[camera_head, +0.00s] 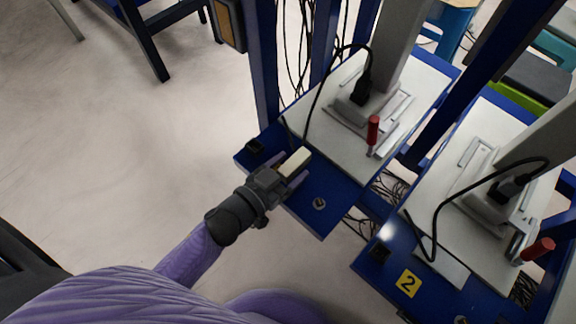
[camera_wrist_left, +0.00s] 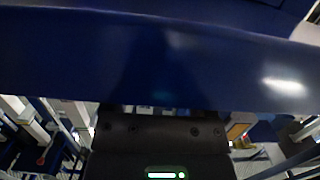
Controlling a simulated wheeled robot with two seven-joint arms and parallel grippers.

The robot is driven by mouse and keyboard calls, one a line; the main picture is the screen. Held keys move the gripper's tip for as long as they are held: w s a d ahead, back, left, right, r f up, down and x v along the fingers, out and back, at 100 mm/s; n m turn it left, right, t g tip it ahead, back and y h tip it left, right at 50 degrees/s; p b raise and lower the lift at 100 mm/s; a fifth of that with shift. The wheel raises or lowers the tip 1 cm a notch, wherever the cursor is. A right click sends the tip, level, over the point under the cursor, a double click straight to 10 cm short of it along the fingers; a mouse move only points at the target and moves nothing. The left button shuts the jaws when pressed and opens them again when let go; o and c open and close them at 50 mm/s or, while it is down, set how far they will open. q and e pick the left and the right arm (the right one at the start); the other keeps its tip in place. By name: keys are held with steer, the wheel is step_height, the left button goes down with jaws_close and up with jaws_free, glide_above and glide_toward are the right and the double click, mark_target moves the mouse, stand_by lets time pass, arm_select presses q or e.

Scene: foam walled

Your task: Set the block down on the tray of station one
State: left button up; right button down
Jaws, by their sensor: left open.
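The cream block (camera_head: 296,161) is at the fingers of my left gripper (camera_head: 294,174), over the blue front tray (camera_head: 325,212) of the left station. My left gripper is open, with the block at its fingertips. I cannot tell whether the block rests fully on the tray. In the left wrist view a dark blue surface (camera_wrist_left: 60,55) fills the upper part close to the camera; the block does not show there. My right gripper is not in view.
A second station with a yellow "2" label (camera_head: 408,283) stands at the right. Both stations have white plates, upright posts and red handles (camera_head: 373,131). A black knob (camera_head: 319,203) sits on the left tray. Black cables lie behind.

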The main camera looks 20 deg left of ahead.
arm_select(q)
steer(key=v, duration=0.1)
steer(key=p+v, duration=0.1)
steer(key=v, duration=0.1)
steer(key=shift+w+r+p, duration=0.1)
steer(key=shift+r+p, duration=0.2)
steer(key=f+p+v, duration=0.1)
steer(key=p+v, duration=0.2)
steer(key=v, duration=0.6)
steer(key=shift+r, duration=0.25)
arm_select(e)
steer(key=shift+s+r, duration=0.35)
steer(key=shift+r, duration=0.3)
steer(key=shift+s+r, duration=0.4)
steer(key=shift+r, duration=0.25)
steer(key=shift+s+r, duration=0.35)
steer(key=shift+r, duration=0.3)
